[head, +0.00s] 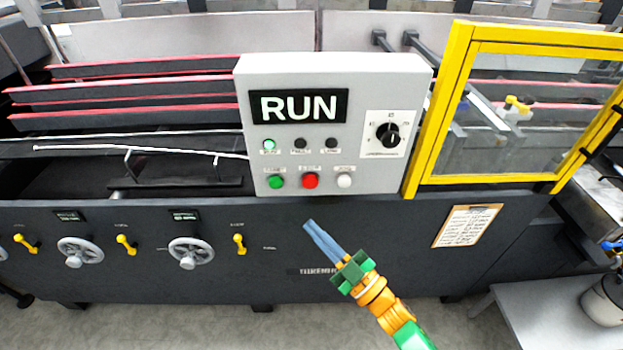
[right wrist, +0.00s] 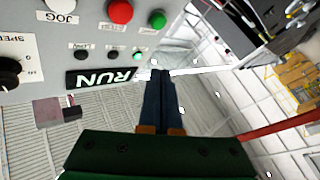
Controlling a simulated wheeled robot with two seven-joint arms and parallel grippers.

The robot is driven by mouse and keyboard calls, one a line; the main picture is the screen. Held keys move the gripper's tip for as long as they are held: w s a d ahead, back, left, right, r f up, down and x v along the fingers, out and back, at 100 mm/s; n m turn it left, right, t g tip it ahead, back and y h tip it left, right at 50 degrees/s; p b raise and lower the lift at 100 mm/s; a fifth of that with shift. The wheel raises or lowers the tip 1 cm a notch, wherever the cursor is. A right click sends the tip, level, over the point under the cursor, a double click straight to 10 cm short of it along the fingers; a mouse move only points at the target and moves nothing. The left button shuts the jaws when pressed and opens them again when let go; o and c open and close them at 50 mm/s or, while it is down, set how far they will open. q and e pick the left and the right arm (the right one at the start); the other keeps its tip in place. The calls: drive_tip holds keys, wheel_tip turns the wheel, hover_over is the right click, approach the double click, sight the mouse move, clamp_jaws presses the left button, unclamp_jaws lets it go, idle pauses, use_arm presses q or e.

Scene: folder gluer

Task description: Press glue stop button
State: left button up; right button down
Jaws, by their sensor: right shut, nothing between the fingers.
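The grey control box (head: 345,77) stands on the machine's front. Its red button (head: 310,181) sits in the bottom row, between a green button (head: 276,181) and a white button (head: 344,180). My right gripper (head: 308,225) is shut and empty, its blue-grey fingertips a little below the red button in the picture and apart from it. In the right wrist view, turned upside down, the red button (right wrist: 120,11) and green button (right wrist: 157,19) are at the top, above the fingertips (right wrist: 161,75). My left gripper is out of view.
The black display (head: 298,106) reads RUN, with a lit green lamp (head: 269,144) below it. A black knob (head: 388,135) is on the box's right. A yellow-framed guard (head: 440,110) stands beside the box. Handwheels (head: 190,253) and yellow levers (head: 239,244) line the front panel.

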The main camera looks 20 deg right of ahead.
drive_tip(key=b, duration=0.4)
approach(303, 183)
drive_tip(key=w+a+r, duration=0.1)
drive_tip(key=w+a, duration=0.2)
drive_tip(key=shift+w+r, duration=0.3)
drive_tip(key=shift+b, duration=0.3)
idle(1.3)
drive_tip(key=shift+w+d, duration=0.1)
drive_tip(key=shift+w, duration=0.3)
drive_tip(key=shift+w+d+b, duration=0.15)
drive_tip(key=shift+w+b, duration=0.3)
drive_tip(key=shift+b, duration=0.1)
idle(0.5)
drive_tip(key=shift+s+r, duration=0.1)
drive_tip(key=shift+s+a+p, duration=0.25)
drive_tip(key=shift+s+p, duration=0.35)
drive_tip(key=shift+s, duration=0.15)
